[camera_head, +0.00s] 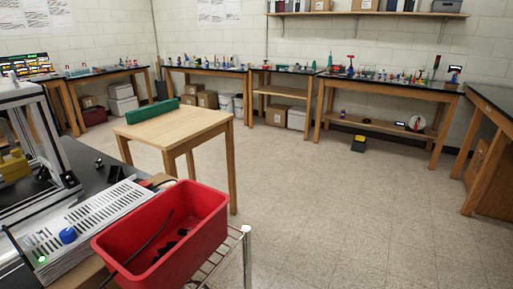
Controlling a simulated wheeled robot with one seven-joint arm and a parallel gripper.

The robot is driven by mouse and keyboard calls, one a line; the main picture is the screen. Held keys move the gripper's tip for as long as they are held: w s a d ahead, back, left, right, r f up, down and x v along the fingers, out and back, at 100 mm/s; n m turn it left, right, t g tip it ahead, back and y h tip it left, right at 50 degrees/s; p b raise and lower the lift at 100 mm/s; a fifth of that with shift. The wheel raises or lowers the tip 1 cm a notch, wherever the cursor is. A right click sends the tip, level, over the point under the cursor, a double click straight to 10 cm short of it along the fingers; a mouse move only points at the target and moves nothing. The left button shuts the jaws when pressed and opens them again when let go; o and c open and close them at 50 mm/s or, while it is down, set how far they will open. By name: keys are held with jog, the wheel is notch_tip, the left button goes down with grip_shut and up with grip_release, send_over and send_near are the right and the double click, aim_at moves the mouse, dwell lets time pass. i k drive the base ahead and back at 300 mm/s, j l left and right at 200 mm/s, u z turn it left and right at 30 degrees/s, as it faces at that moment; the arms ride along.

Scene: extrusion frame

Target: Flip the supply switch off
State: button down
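A white box with a slotted top (95,212), which looks like the supply, lies on the bench at the lower left. A blue round knob or cap (68,235) sits at its near side. A small green light (42,260) glows at its near left corner. I cannot make out a switch on it, nor which way one is set. My gripper is not in view.
A red bin (165,238) with dark items and a cable stands right beside the box. An aluminium extrusion frame (45,130) rises on the dark bench behind it. A wooden table (175,125) stands beyond. The floor (330,215) at right is clear.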

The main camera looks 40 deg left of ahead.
aim_at(146, 184)
jog(key=i+l+u, duration=0.1)
jog(key=i+u, duration=0.2)
jog(key=i, duration=0.2)
jog(key=i+l+u, duration=0.25)
jog(key=i, duration=0.3)
jog(key=i+l+u, duration=0.1)
jog(key=u, duration=0.3)
jog(key=i+l+u, duration=0.2)
jog(key=u, duration=0.2)
jog(key=i+l+u, duration=0.25)
jog(key=u, duration=0.15)
jog(key=i+l+u, duration=0.1)
jog(key=l+u, duration=0.15)
jog(key=u, duration=0.15)
jog(key=l+u, duration=1.1)
jog(key=l, duration=0.15)
jog(key=i, duration=0.05)
